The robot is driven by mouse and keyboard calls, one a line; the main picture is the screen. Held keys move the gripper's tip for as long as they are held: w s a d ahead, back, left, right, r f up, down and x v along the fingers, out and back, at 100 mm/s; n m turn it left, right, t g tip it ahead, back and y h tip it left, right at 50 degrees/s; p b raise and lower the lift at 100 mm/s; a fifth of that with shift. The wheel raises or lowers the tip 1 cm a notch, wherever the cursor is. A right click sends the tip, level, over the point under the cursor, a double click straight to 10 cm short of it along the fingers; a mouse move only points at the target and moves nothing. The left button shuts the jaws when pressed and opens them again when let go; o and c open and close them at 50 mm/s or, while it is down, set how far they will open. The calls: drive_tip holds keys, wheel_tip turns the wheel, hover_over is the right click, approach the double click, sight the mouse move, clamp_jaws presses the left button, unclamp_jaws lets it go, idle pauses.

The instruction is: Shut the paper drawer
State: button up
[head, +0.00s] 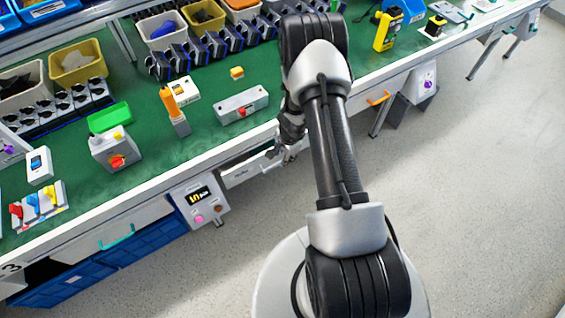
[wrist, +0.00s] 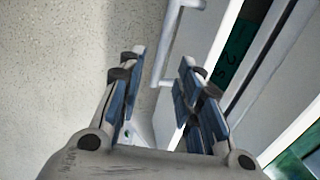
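The likely paper drawer shows as a white front (head: 238,175) with small, unreadable lettering, under the bench edge in the head view. In the wrist view, a pale bar handle (wrist: 172,45) stands off a white front panel (wrist: 212,45). Behind that panel is a dark green strip with lettering (wrist: 231,62), so the drawer looks partly open. My gripper (head: 276,153) is beside the drawer front, partly hidden by my arm. In the wrist view, its two blue-padded fingers (wrist: 162,75) are apart with nothing gripped. The handle lies just beyond and between the fingertips; contact cannot be told.
A control box with a lit display (head: 200,200) hangs left of the drawer. An orange handle (head: 378,97) is on the bench front to the right. The green bench top (head: 215,135) holds switches and bins. Grey floor (head: 470,180) is clear at right.

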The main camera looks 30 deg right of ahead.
drive_tip(key=shift+w+f+b, duration=0.2)
drive_tip(key=shift+f+b, duration=0.05)
drive_tip(key=shift+f, duration=0.7)
drive_tip(key=shift+w+f+b, duration=0.2)
drive_tip(key=shift+f, duration=0.75)
drive_tip(key=shift+c, duration=0.3)
clamp_jaws()
